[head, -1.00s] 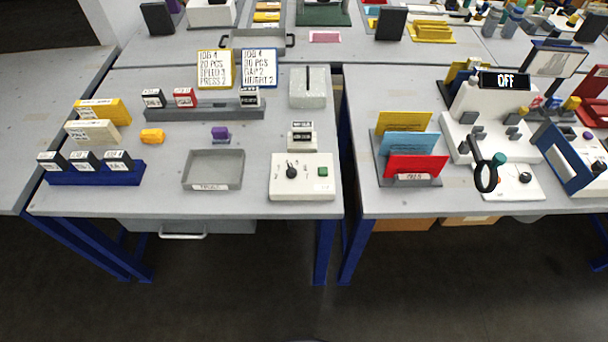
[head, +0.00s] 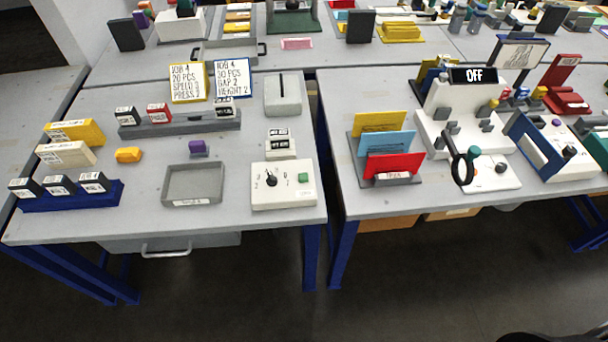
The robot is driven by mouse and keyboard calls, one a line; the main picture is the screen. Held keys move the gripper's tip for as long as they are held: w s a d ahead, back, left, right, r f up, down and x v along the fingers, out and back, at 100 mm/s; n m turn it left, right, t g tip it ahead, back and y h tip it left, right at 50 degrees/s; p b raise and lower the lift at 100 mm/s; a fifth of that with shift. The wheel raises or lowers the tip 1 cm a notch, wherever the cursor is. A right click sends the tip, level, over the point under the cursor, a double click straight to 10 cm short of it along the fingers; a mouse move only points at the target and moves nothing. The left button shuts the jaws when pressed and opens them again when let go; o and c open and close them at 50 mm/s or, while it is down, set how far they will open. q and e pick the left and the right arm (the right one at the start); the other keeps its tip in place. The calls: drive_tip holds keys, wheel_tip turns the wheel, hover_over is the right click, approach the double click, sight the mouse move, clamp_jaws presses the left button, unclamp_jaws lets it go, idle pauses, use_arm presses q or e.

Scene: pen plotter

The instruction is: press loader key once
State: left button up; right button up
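No key that I can read as the loader key stands out; its label cannot be made out. A white control box (head: 283,187) on the left table's front right carries a black knob (head: 271,179) and a green key (head: 303,178). On the right table stands a white machine (head: 459,109) with a dark display (head: 474,75) reading OFF and several small grey keys or blocks on its lower part. A white plate in front of it has a black ring (head: 463,170) and a teal knob (head: 474,152). Neither gripper is in view.
A grey tray (head: 166,188), an orange block (head: 128,155) and a blue rack (head: 68,200) are on the left table. Coloured cards in a holder (head: 393,180) and a blue-framed device (head: 540,146) are on the right table. A narrow gap separates the tables; floor in front is clear.

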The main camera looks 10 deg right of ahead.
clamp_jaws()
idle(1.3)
